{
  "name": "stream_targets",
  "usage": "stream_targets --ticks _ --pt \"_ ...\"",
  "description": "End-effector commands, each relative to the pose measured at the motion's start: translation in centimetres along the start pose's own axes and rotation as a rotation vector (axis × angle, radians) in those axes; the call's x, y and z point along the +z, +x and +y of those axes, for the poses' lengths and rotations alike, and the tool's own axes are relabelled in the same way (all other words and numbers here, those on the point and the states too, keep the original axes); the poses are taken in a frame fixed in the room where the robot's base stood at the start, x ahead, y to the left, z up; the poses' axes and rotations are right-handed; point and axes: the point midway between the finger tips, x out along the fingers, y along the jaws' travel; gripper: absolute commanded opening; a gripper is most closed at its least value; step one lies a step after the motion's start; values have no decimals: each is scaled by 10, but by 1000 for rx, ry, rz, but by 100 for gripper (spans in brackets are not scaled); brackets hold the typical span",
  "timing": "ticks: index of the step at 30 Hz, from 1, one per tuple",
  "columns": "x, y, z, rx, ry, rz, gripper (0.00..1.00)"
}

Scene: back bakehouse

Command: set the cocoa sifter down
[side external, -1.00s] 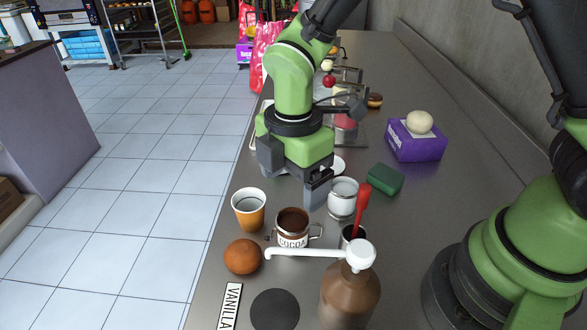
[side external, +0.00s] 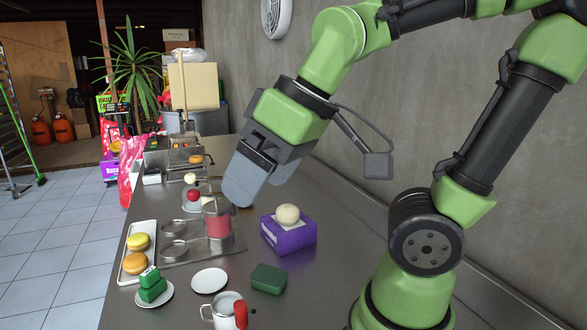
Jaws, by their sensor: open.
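The cocoa sifter is not in view now; the bench area where a cup marked COCOA stood earlier is below the picture's lower edge. My gripper (side external: 240,196) is raised above the bench at the middle of the picture, tilted with its grey fingers pointing down and left. It is open, and I see nothing held in it. The fingers overlap from this side, so the gap between them is hidden.
A purple box (side external: 289,236) with a pale ball (side external: 287,214) stands right of my gripper. A white tray (side external: 126,268) holds macarons at left. The bench's right side is clear.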

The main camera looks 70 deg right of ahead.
Motion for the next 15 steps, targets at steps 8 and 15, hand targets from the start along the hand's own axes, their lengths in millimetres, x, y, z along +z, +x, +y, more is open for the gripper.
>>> stream_targets --ticks 8,15 --pt "26 -23 6 -22 338 131 84" --pt "28 -24 6 -25 356 135 84"
